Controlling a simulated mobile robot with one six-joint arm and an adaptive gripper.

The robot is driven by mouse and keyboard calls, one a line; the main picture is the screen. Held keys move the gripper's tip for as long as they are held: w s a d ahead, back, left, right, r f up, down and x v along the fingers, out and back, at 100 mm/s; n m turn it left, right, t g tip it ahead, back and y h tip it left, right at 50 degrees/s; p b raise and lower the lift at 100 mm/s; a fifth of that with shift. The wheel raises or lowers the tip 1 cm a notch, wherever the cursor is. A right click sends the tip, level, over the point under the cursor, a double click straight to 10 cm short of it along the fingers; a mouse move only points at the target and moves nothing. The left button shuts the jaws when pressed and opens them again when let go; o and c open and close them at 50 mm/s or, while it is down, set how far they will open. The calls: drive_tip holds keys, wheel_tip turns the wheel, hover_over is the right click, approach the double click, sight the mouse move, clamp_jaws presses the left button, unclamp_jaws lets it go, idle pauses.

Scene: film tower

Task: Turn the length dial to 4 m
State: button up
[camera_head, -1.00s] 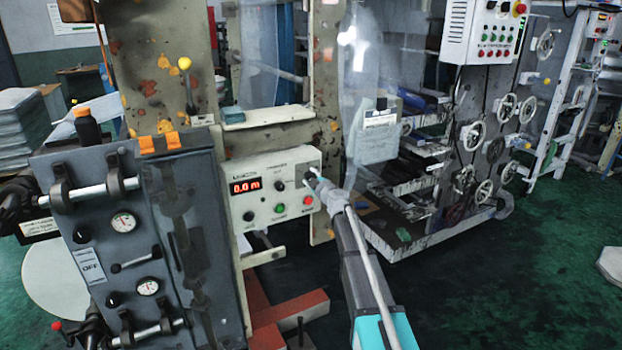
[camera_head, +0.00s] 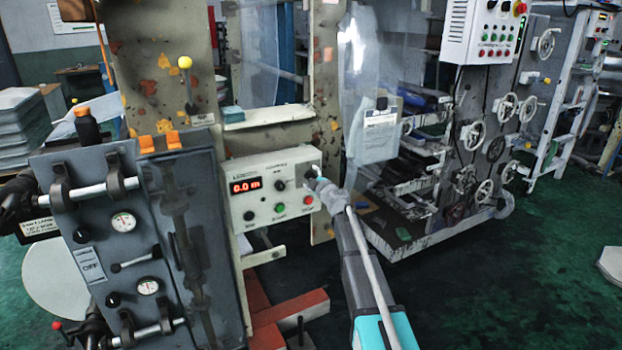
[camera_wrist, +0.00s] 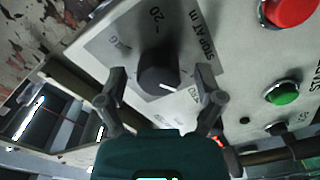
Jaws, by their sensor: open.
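The length dial (camera_wrist: 158,72) is a black round knob on a grey plate marked "STOP AT m". In the wrist view a "20" lies above it, and its white pointer line is at its lower right. Which scale value the line meets is not clear. My gripper (camera_wrist: 160,98) is open, one finger on each side of the dial's lower part; I cannot tell whether the fingers touch it. In the head view my gripper (camera_head: 319,184) is at the upper right of the cream control panel (camera_head: 262,203), partly covering the dial. The red display (camera_head: 245,186) reads 0.0 m.
A red button (camera_wrist: 290,10) and a green button (camera_wrist: 282,92) lie to the right of the dial in the wrist view. The grey machine cabinet (camera_head: 95,230) stands left of the panel. Dark green floor (camera_head: 480,290) is clear at the lower right.

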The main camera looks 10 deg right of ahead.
idle(0.3)
drive_tip(key=v, duration=1.2)
drive_tip(key=shift+a+r, duration=0.1)
idle(0.3)
drive_tip(key=s+a+f+m+g+y+p, duration=0.1)
drive_tip(key=s+a+f+m+g+p, duration=0.15)
drive_tip(key=s+a+g, duration=0.4)
drive_tip(key=s+a+f+m+g+y+p, duration=0.1)
drive_tip(key=s+a+f+m+g+p, duration=0.2)
drive_tip(key=s, duration=0.6)
drive_tip(key=s+d+f+m+g+h+p, duration=0.2)
drive_tip(key=s+d+m+g+h, duration=0.1)
drive_tip(key=s, duration=0.6)
drive_tip(key=s+d+f+m+g+h+p, duration=0.1)
drive_tip(key=s+d+m+g+h+p, duration=0.1)
drive_tip(key=s+m, duration=0.5)
drive_tip(key=s+d+g+h, duration=0.1)
drive_tip(key=s+g+h, duration=0.1)
drive_tip(key=shift+f+g+h, duration=0.3)
drive_tip(key=shift+f+g, duration=0.05)
